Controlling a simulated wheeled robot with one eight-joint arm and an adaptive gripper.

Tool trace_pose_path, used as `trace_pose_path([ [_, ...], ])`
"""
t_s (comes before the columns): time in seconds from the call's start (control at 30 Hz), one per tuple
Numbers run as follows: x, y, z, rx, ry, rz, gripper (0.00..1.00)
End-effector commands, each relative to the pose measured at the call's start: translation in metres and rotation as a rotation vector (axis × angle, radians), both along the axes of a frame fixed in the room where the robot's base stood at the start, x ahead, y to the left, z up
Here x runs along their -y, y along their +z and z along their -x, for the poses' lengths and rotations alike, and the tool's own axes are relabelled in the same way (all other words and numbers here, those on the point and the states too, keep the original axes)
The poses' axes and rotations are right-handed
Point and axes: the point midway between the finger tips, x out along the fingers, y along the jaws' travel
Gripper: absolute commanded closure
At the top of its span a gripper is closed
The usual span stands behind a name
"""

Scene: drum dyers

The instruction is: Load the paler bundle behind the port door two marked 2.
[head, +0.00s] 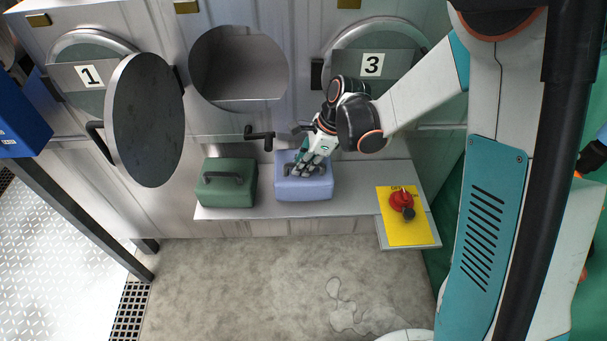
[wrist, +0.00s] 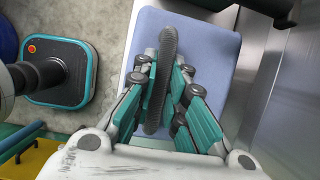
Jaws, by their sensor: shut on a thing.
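The paler bundle, a light lavender-blue block (head: 318,187), sits on the metal shelf (head: 338,205) with a dark handle on top. My gripper (head: 305,167) is over it, shut on that handle. In the wrist view the handle (wrist: 163,55) runs between the teal finger pads, above the pale bundle (wrist: 214,50). A dark green bundle (head: 227,190) with a handle stands to its left on the shelf. Above them is the open middle round port (head: 238,68). Its dark round door (head: 147,120) is swung out to the left; no number shows on it.
Port door 1 (head: 88,76) is at left, partly behind the open door. Port door 3 (head: 372,65) is closed, partly behind my arm. A crank-like handle (head: 260,134) juts out below the middle port. A red knob on a yellow plate (head: 403,232) is at the shelf's right end.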

Motion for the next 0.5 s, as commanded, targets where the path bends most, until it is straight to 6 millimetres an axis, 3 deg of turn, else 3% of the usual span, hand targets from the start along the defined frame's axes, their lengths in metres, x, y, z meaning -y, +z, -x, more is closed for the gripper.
trace_pose_path([
  [0.17,0.000,-0.010,0.000,0.000,0.000,-0.001,1.00],
  [0.4,0.000,-0.040,-0.003,0.001,0.000,-0.001,1.00],
  [0.5,0.000,-0.042,-0.004,0.001,0.000,-0.001,1.00],
])
